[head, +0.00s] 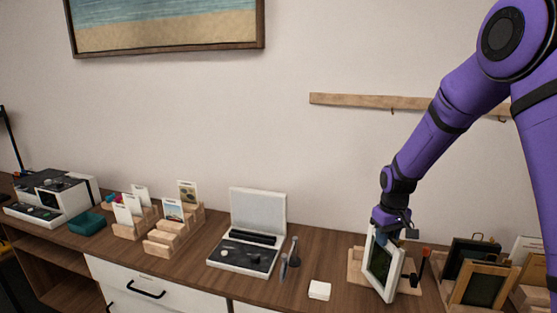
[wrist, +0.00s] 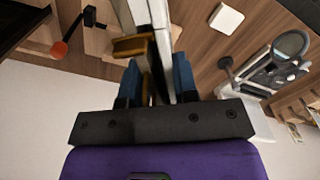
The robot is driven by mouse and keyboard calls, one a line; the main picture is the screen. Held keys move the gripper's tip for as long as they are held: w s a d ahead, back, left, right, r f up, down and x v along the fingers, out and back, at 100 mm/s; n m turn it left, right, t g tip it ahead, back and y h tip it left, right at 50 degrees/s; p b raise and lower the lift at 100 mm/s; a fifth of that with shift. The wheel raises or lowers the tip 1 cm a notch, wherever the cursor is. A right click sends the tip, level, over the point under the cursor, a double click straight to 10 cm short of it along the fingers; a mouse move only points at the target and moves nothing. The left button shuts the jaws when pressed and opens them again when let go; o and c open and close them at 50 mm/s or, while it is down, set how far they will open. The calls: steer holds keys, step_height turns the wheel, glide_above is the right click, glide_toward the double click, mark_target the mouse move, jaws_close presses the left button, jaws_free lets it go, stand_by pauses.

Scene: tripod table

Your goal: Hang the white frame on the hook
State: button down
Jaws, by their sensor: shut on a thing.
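The white frame (head: 397,272) with a dark green face stands upright and slightly tilted on the table at the right, at a light wooden stand. My gripper (head: 396,221) is at its top edge, shut on it. In the wrist view my gripper's blue fingers (wrist: 157,85) are on both sides of the white frame (wrist: 158,20) and a brown wooden piece. A wooden rail (head: 365,102) on the wall bears small dark hooks; one hook (head: 392,111) shows left of my arm and another (head: 503,119) right of it. My arm covers part of the rail.
Other frames, one with a wooden border (head: 481,286), crowd the table right of the white frame. A white block (head: 319,290), a white open case (head: 246,251) and wooden card holders (head: 172,229) stand to the left. The wall below the rail is clear.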

mark_target(394, 246)
steer(key=m, duration=0.1)
steer(key=w+m, duration=0.1)
steer(key=m, duration=0.1)
steer(key=shift+f, duration=0.1)
steer(key=n, duration=0.1)
steer(key=s+n, duration=0.1)
steer(key=n, duration=0.2)
steer(key=s+n, duration=0.1)
steer(key=n, duration=0.2)
steer(key=shift+s+r+n, duration=0.3)
steer(key=shift+s, duration=0.1)
steer(key=n, duration=0.2)
steer(key=s+n, duration=0.1)
steer(key=n, duration=0.1)
steer(key=s+n, duration=0.1)
steer(key=n, duration=0.2)
steer(key=shift+s+r, duration=0.2)
steer(key=shift+d, duration=0.1)
